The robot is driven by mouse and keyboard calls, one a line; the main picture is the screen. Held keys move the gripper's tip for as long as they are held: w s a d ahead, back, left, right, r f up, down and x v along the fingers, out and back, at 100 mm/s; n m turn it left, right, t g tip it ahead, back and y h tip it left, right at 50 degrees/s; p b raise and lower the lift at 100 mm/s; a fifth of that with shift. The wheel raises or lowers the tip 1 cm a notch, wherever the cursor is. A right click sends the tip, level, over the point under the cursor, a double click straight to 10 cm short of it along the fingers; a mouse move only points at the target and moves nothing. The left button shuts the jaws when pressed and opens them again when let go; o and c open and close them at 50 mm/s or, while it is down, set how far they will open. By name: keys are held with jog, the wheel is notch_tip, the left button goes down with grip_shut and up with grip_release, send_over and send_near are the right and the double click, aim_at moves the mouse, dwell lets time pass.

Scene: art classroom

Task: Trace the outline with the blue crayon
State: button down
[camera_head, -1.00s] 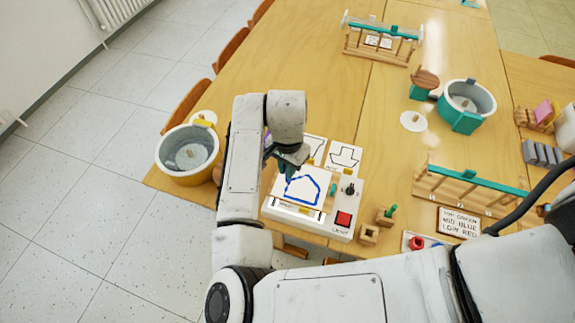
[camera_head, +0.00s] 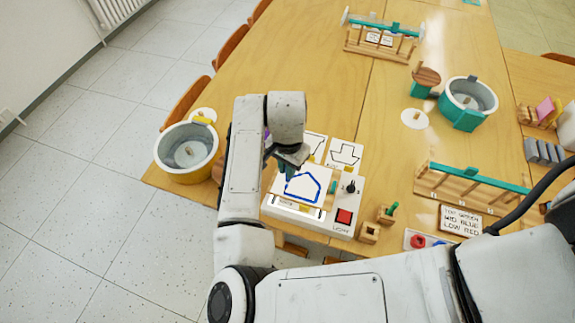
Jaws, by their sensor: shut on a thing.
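A sheet of paper with a house-like outline (camera_head: 316,181) lies on the white light box (camera_head: 282,212). A thick blue line runs along most of the outline that shows. My gripper (camera_head: 288,172) is at the upper left of the outline, pointing down at the paper. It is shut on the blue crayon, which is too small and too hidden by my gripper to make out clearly. My arm covers the left edge of the light box.
The light box has a red button (camera_head: 344,217) and a black knob (camera_head: 350,187). Outline cards (camera_head: 345,154) lie behind it. A yellow-based pot (camera_head: 187,150) stands at left. Wooden blocks (camera_head: 369,233) and a teal-topped rack (camera_head: 470,188) stand at right.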

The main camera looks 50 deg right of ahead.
jog(key=shift+f+b, duration=0.45)
jog(key=shift+f, duration=0.35)
jog(key=shift+r+p, duration=0.1)
jog(key=shift+p, duration=0.25)
dwell(0.7)
jog(key=shift+r+p, duration=1.8)
jog(key=shift+r, duration=0.2)
jog(key=shift+f, duration=0.1)
jog(key=shift+s+a+f+b, duration=0.2)
jog(key=shift+a+f+b, duration=0.05)
jog(key=shift+a, duration=0.3)
jog(key=shift+s+a+f+b, duration=0.2)
jog(key=shift+a+f, duration=0.05)
jog(key=shift+a, duration=0.25)
jog(key=shift+f+b, duration=0.95)
jog(key=shift+f, duration=0.55)
